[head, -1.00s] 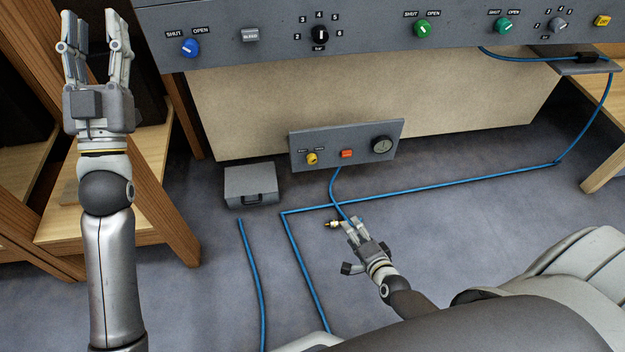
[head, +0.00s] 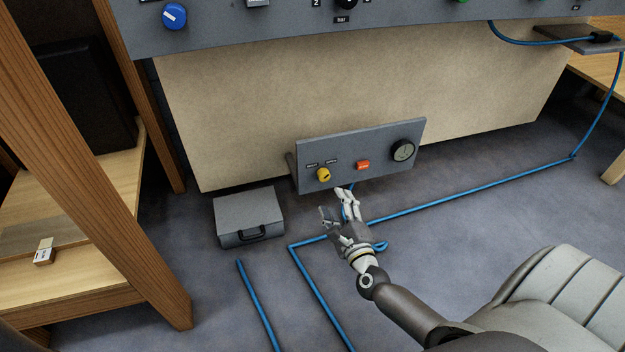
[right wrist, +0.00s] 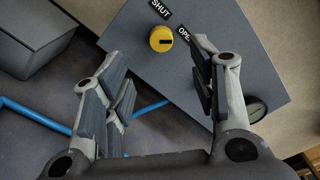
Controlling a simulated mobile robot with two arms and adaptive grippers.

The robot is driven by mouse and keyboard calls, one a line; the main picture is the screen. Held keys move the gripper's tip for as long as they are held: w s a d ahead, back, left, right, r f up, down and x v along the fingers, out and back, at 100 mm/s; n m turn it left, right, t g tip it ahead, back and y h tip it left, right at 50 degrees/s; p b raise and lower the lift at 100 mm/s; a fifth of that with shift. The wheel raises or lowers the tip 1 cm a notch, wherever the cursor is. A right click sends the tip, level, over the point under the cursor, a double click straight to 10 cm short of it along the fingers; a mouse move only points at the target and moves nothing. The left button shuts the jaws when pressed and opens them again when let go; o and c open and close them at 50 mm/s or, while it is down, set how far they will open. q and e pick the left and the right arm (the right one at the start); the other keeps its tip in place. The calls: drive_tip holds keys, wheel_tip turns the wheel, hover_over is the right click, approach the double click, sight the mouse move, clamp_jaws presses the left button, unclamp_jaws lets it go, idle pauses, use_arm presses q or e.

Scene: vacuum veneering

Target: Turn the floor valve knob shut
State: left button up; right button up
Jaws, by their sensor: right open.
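The yellow valve knob (head: 323,174) is on the left part of a small grey panel (head: 345,177) standing low by the floor. In the right wrist view the knob (right wrist: 161,39) carries a dark mark on its face, below SHUT and OPEN labels. I cannot tell its setting for sure. My right gripper (head: 332,201) is open and empty, just below and in front of the panel. In the right wrist view the knob lies ahead, between the spread fingers (right wrist: 158,65) and apart from them. My left gripper is not in view.
A red button (head: 363,165) and a round gauge (head: 403,150) sit right of the knob. A grey case (head: 249,215) stands on the floor to the left. A blue hose (head: 470,191) runs across the floor. The upper control panel (head: 230,27) overhangs behind.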

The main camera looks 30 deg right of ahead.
sight(325, 177)
drive_tip(key=b+x, duration=0.3)
drive_tip(key=x, duration=0.6)
drive_tip(key=shift+w+d, duration=0.15)
drive_tip(key=shift+w, duration=0.2)
drive_tip(key=c, duration=1)
